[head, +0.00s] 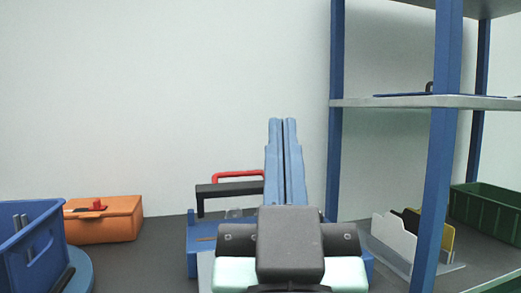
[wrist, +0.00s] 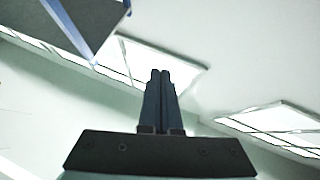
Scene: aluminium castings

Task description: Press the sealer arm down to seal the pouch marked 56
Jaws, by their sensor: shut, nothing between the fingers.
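The sealer stands on the dark bench behind my gripper in the head view. Its blue base (head: 200,236) is partly hidden by my gripper. Its black sealer arm (head: 228,189), with a red handle (head: 238,173), is raised above the base with a gap beneath. A small clear shape (head: 234,213) shows under the arm; I cannot tell whether it is the pouch, and no mark 56 is readable. My gripper (head: 282,121) is shut and empty, fingers pointing up, right of the red handle and apart from it. In the wrist view my gripper (wrist: 160,73) points toward the ceiling lights.
An orange box (head: 110,222) and a blue bin (head: 28,250) with grey pieces are at the left. A blue-posted shelf rack (head: 445,150) stands at the right, with upright plates (head: 395,240) and a green crate (head: 487,208). The wall above the sealer is clear.

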